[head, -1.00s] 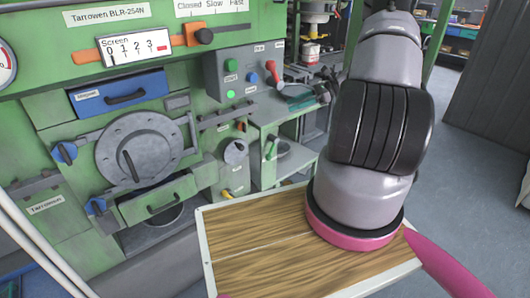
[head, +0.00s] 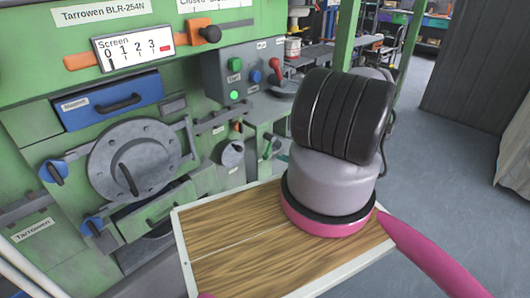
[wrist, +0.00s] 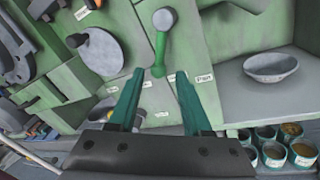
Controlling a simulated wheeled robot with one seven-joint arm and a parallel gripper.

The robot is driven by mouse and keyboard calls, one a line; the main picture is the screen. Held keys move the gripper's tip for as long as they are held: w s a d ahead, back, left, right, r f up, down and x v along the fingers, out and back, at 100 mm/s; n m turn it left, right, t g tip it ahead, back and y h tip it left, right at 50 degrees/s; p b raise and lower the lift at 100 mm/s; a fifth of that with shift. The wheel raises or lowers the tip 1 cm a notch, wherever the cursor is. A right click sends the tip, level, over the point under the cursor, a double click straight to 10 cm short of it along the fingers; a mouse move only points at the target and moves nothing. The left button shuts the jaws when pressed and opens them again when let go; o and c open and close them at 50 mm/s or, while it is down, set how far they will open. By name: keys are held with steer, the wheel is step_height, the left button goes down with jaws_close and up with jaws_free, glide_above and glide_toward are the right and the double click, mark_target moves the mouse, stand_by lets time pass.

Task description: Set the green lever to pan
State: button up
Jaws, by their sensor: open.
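The green lever (wrist: 160,45) shows in the wrist view, with a grey round knob at its top end and its lower end between my fingertips in the picture. My gripper (wrist: 160,74) is open, with one teal finger on each side of the lever's lower end; I cannot tell whether either touches it. A label reading "Pan" (wrist: 204,77) is just right of the right fingertip. Another small label (wrist: 147,84) is near the left finger, too small to read. In the head view, the lever (head: 267,147) is small, left of my arm, and my gripper is hidden.
A grey bowl (wrist: 271,66) sits on a shelf at the right in the wrist view, with several small tins (wrist: 273,153) below. A grey dial (wrist: 101,50) is to the left. A wooden board (head: 230,262) is in front of the green machine (head: 40,120).

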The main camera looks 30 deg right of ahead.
mark_target(267, 154)
steer(key=x, duration=0.9)
steer(key=shift+w+a, duration=0.1)
steer(key=shift+w, duration=0.05)
steer(key=shift+c, duration=0.3)
jaws_close()
stand_by(0.8)
